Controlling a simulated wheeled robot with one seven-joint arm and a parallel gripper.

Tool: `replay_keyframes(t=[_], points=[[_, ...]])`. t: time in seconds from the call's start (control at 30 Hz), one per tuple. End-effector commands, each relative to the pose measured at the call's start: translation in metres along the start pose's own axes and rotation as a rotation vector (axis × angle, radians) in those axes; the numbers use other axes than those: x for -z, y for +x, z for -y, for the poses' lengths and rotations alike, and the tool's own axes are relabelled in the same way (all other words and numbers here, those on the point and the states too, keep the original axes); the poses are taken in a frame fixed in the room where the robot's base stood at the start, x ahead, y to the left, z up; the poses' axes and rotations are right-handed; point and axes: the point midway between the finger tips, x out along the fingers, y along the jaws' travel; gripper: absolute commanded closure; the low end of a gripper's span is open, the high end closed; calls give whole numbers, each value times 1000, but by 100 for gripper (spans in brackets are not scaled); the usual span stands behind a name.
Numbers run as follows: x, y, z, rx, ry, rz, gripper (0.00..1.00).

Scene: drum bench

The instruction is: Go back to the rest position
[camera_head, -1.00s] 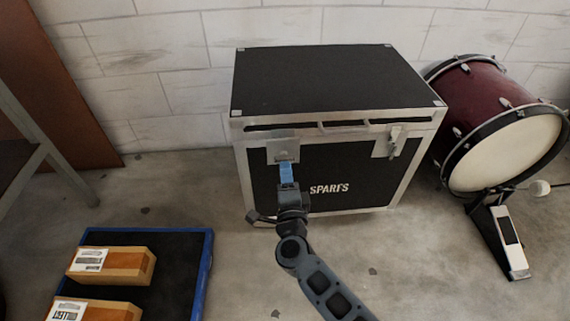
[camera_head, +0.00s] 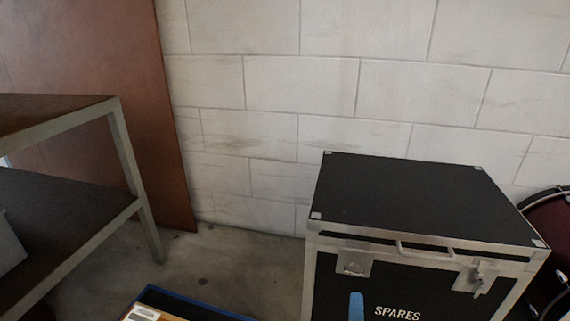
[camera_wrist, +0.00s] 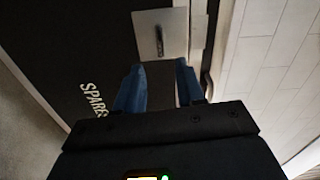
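The black SPARES case (camera_head: 410,200) with metal edges stands at the lower right of the head view, its lid closed. Its left latch (camera_head: 354,263) is on the front near the top. A latch plate also shows at the top of the wrist view (camera_wrist: 152,27). In the head view only the blue tip of my gripper (camera_head: 357,305) shows, just below that latch. In the wrist view my gripper (camera_wrist: 160,85) has its two blue fingers apart with nothing between them, close to the plate. I cannot tell if they touch it.
A second latch (camera_head: 476,280) is on the case's right front. A drum (camera_head: 550,230) stands close to the case's right.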

Motion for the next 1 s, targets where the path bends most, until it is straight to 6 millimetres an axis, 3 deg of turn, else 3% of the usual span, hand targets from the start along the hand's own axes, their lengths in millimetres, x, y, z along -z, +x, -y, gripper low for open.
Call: replay_keyframes(t=[0.2,0.47,0.8,1.0], points=[[42,-68,-3,35,-216,57,62],[88,-167,18,74,-550,151,62],[130,-286,72,80,-991,281,62],[146,-336,110,67,-1224,355,62]])
